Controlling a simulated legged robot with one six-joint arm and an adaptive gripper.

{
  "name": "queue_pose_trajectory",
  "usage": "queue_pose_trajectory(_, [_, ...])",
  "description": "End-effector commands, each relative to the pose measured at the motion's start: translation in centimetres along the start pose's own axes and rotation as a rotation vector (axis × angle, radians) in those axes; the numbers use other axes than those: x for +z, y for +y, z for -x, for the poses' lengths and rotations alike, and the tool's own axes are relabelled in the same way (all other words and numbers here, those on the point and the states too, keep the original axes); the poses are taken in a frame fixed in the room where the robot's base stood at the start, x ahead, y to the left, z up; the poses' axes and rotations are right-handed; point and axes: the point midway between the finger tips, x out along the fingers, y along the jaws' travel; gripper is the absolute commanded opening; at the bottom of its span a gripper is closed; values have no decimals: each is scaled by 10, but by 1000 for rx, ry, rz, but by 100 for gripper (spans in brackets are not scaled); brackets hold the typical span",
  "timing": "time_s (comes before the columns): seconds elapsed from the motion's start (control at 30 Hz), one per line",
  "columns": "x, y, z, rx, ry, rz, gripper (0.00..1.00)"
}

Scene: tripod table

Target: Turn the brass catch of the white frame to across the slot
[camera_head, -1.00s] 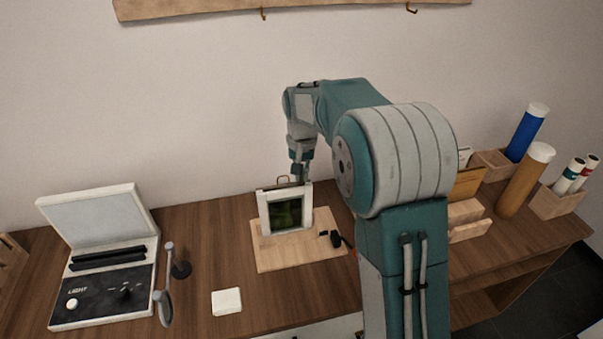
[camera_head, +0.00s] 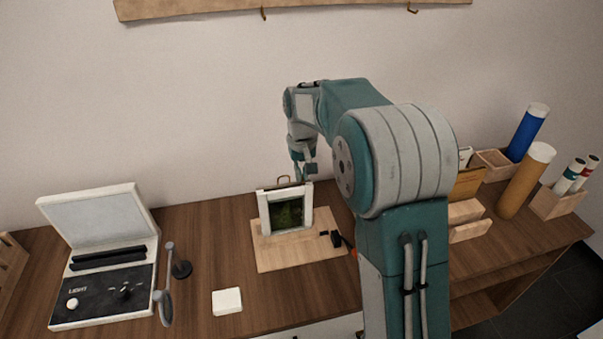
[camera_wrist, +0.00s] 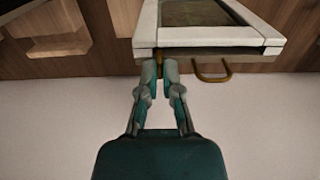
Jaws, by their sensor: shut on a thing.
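The white frame (camera_head: 308,209) stands upright on a light wooden board, with a dark green pane in its opening. A brass loop handle (camera_head: 283,179) rises from the pane's top; it also shows in the wrist view (camera_wrist: 212,78). My gripper (camera_head: 306,178) is at the frame's top right corner. In the wrist view my gripper (camera_wrist: 160,64) is shut on the brass catch (camera_wrist: 159,58), beside the end of the frame's top edge (camera_wrist: 205,43). The fingers cover most of the catch, so I cannot tell which way it points.
The wooden board (camera_head: 275,262) carries a small black item (camera_head: 336,239) right of the frame. A light box (camera_head: 105,285) with raised lid stands left, beside a magnifier stand (camera_head: 181,268). A white block (camera_head: 227,301) lies in front. Tubes and wooden holders (camera_head: 468,228) stand right.

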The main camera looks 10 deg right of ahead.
Motion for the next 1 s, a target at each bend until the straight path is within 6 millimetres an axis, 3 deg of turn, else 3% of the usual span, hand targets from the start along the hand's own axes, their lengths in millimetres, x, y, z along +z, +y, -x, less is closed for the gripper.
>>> queue_pose_trajectory(0.07, [1,0,-2,0,-7,0,0])
queue_pose_trajectory(0.17, [1,0,-2,0,-6,0,37])
queue_pose_trajectory(0.2, [1,0,-2,0,-6,-1,41])
queue_pose_trajectory(0.63, [0,0,7,0,0,-1,41])
queue_pose_trajectory(1.0, [-1,0,79,1,2,-1,41])
